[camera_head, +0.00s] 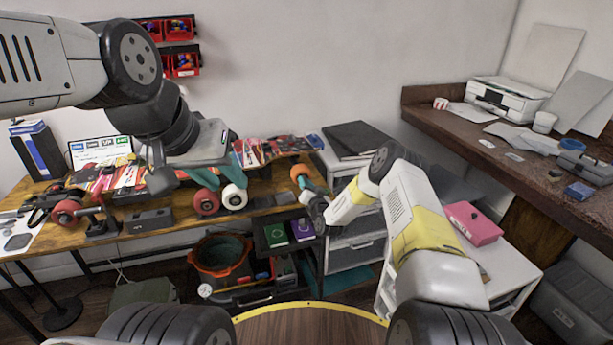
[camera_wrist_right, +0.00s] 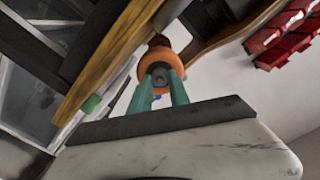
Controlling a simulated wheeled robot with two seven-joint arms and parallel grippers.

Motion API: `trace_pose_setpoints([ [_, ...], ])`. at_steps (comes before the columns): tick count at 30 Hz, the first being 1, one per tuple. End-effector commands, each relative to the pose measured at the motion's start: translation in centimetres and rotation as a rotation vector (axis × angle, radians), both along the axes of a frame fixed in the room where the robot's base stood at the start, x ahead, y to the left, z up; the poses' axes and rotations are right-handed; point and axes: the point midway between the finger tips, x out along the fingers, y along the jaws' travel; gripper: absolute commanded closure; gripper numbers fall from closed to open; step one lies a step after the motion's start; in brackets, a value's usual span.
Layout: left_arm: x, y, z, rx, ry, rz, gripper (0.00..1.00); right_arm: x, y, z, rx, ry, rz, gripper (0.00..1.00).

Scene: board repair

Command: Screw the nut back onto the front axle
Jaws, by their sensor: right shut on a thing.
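The skateboard (camera_head: 268,150) with a colourful deck lies along the workbench, partly hidden by my left arm. An orange wheel (camera_head: 298,172) is at its right end; it also shows in the right wrist view (camera_wrist_right: 176,62). My right gripper (camera_head: 309,186) has its teal fingers at the outer face of this wheel. In the right wrist view the fingertips (camera_wrist_right: 160,82) close around a small grey nut (camera_wrist_right: 160,75) at the wheel's centre. Whether its thread is engaged cannot be told. My left gripper (camera_head: 222,171) is open with fingers spread, above a red wheel (camera_head: 206,201) and a white wheel (camera_head: 234,197).
The wooden workbench (camera_head: 180,218) carries a laptop (camera_head: 101,150) and a dark block (camera_head: 149,220). An orange bucket (camera_head: 219,255) is below. Red bins (camera_head: 185,64) hang on the wall.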

Motion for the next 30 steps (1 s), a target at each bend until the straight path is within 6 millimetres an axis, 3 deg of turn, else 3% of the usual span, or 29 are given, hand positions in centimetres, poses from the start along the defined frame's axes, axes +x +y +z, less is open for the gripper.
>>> trace_pose_setpoints([
  [5, 0.0, 0.0, 0.0, 0.0, 0.0, 0.0, 0.64, 0.07, -0.12, 0.02, 0.216, 0.069, -0.002, 1.0],
  [16, 0.0, 0.0, 0.0, 0.0, 0.0, 0.0, 0.64, 0.04, -0.07, -0.02, 0.278, 0.09, -0.001, 1.0],
  [24, 0.0, 0.0, 0.0, 0.0, 0.0, 0.0, 0.64, 0.07, -0.12, -0.08, 0.664, 0.215, -0.002, 1.0],
  [25, 0.0, 0.0, 0.0, 0.0, 0.0, 0.0, 0.64, 0.08, -0.01, -0.01, 0.665, 0.215, -0.001, 0.74],
  [28, 0.0, 0.0, 0.0, 0.0, 0.0, 0.0, 0.64, 0.07, 0.01, -0.01, 0.658, 0.213, 0.001, 0.54],
  [30, 0.0, 0.0, 0.0, 0.0, 0.0, 0.0, 0.64, 0.07, 0.01, -0.01, 0.657, 0.213, 0.001, 0.52],
])
